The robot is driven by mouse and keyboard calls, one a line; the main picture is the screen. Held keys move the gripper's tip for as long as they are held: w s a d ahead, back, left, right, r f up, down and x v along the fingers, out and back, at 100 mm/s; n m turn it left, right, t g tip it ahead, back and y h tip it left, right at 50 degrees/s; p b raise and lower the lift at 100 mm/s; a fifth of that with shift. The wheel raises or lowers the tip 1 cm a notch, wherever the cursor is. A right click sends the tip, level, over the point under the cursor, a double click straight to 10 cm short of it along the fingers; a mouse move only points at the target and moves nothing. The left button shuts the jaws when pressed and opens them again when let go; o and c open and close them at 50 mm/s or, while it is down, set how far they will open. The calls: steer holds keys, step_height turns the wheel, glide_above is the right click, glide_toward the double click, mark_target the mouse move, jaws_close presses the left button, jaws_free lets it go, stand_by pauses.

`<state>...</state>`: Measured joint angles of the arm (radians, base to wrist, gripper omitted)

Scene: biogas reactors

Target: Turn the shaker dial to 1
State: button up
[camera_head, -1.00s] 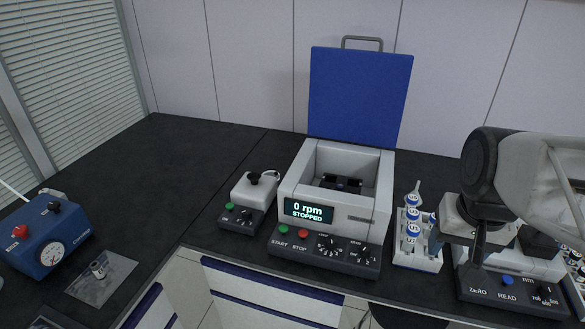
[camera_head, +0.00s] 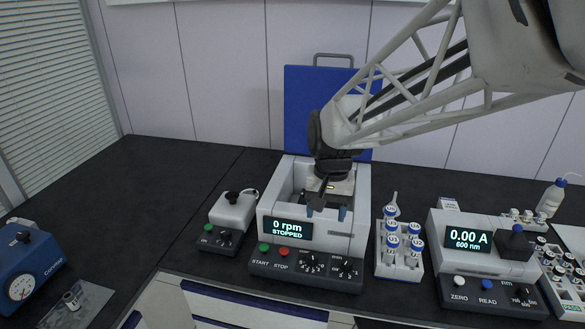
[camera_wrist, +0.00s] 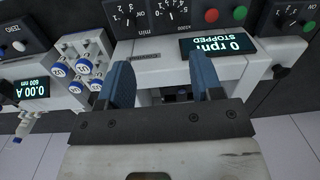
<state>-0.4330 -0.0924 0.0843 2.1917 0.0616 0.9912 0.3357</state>
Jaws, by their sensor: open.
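The small white unit (camera_head: 232,212) with a black cup on top looks like the shaker, though no name is legible. Its dark front panel has a green button and a small dial (camera_head: 225,238); the dial's setting is too small to read. In the wrist view part of that panel (camera_wrist: 293,22) shows at the upper right, upside down. My gripper (camera_head: 326,211) is open and empty, its blue fingers pointing down over the open centrifuge-like machine (camera_head: 285,210), to the right of the small unit. Both fingers also show in the wrist view (camera_wrist: 160,78), with nothing between them.
The machine reads 0 rpm STOPPED; its blue lid (camera_head: 300,105) stands raised behind my gripper. Its panel has two dials (camera_head: 312,262). A rack of blue-capped vials (camera_head: 400,262) and a photometer (camera_head: 482,262) stand right.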

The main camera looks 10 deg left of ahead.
steer(key=w+a+f+g, duration=0.1)
steer(key=a+f, duration=0.1)
steer(key=a, duration=0.4)
steer(key=w+a+f, duration=0.2)
steer(key=a+f, duration=0.1)
steer(key=a, duration=0.2)
steer(key=t, duration=0.2)
glide_above(226, 231)
steer(key=shift+m, duration=0.4)
step_height(226, 231, down, 6)
steer(key=shift+a+r, duration=0.1)
steer(key=shift+f, duration=0.25)
steer(key=shift+f, duration=3.75)
steer(key=c, duration=0.9)
